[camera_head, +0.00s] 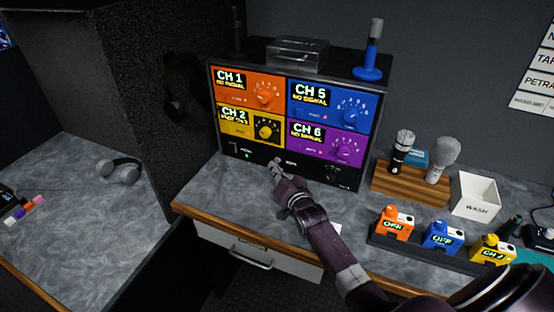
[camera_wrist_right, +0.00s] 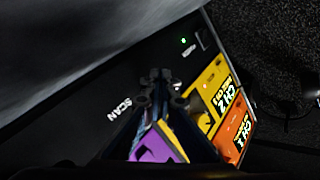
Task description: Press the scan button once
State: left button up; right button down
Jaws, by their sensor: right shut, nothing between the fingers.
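The black receiver rack (camera_head: 215,110) stands on the counter with four coloured channel panels: orange CH 1, blue CH 5, yellow CH 2 and purple CH 6. CH 1, CH 5 and CH 6 read NO SIGNAL. Its black lower strip carries a green light (camera_head: 247,155) and the SCAN label (camera_wrist_right: 118,110). My right gripper (camera_head: 277,167) is shut and empty, its tips at the lower strip, beside the label. The tips also show in the right wrist view (camera_wrist_right: 160,78). I cannot see the scan button itself, nor tell whether the tips touch it. My left gripper is not in view.
A wooden stand (camera_head: 408,185) with two microphones and a white WASH box (camera_head: 474,195) stand right of the rack. Orange, blue and yellow packs sit in a dark tray (camera_head: 418,250) in front. Headphones (camera_head: 118,170) lie on the left counter, beyond a dark partition.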

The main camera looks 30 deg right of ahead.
jog(key=shift+s+a, duration=0.1)
jog(key=s+a+p, duration=0.2)
jog(key=a, duration=0.1)
jog(key=shift+s+r, duration=0.1)
jog(key=shift+s, duration=0.1)
jog(key=shift+s+a+p, duration=0.3)
jog(key=shift+a+p, duration=0.1)
dwell(0.8)
